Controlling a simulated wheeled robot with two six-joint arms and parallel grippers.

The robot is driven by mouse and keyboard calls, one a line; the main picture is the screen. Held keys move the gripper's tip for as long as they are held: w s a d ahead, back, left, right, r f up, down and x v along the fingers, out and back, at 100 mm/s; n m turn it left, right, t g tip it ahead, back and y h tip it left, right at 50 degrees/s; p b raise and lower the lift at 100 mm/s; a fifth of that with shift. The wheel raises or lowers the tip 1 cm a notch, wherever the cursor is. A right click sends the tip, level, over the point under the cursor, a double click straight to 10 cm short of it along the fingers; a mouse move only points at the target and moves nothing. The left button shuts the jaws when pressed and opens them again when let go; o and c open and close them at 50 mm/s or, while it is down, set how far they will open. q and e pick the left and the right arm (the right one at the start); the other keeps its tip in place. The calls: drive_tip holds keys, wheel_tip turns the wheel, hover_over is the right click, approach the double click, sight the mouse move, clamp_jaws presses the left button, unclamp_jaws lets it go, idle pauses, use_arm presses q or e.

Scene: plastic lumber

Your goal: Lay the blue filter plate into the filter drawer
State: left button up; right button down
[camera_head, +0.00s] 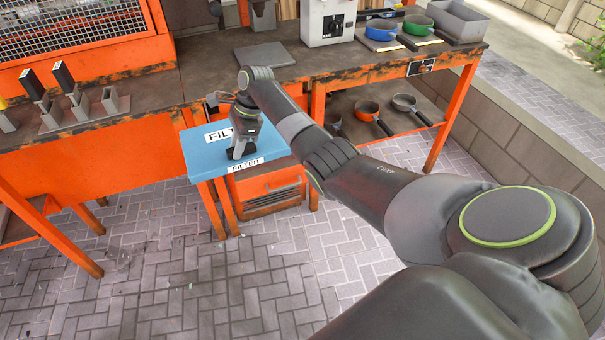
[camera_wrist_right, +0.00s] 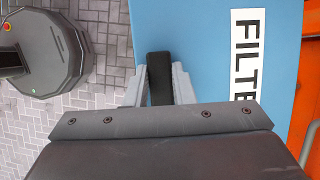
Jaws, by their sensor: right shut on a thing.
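The blue filter plate (camera_head: 202,158) carries a white FILTER label and lies roughly flat at the bench's front edge. It also shows in the right wrist view (camera_wrist_right: 200,60). My right gripper (camera_head: 240,150) is over it, pointing down, with its fingers (camera_wrist_right: 159,90) shut on a black handle (camera_wrist_right: 159,68) near the plate's edge. A second FILTER label (camera_head: 245,165) shows along the front, above an orange unit with a dark grille (camera_head: 272,198). The arm and gripper hide part of the plate. I cannot tell the drawer's inside or whether the plate rests on it. My left gripper is not in view.
The worn orange bench (camera_head: 150,90) runs behind, with a grey plate (camera_head: 264,55), a white box with a dial (camera_head: 328,22) and pans (camera_head: 382,30) on top. More pans (camera_head: 367,110) stand on a lower shelf. The paved floor in front (camera_head: 150,260) is clear.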

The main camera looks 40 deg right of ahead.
use_arm(q)
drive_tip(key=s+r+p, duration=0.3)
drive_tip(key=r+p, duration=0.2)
drive_tip(key=p, duration=0.1)
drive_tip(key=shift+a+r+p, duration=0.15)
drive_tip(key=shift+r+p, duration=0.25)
use_arm(e)
drive_tip(key=s+d+f, duration=0.3)
drive_tip(key=s+d, duration=0.1)
drive_tip(key=s, duration=0.4)
drive_tip(key=s+d+f, duration=0.3)
drive_tip(key=s+d, duration=0.2)
drive_tip(key=s, duration=0.3)
drive_tip(key=shift+s+d+f+m, duration=0.2)
drive_tip(key=shift+s+m, duration=0.1)
drive_tip(key=shift+s, duration=0.05)
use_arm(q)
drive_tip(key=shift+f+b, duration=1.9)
use_arm(e)
wheel_tip(320, 180, down, 8)
drive_tip(key=w, duration=0.2)
drive_tip(key=shift+d, duration=0.2)
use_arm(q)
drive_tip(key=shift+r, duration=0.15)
use_arm(e)
drive_tip(key=shift+r, duration=0.1)
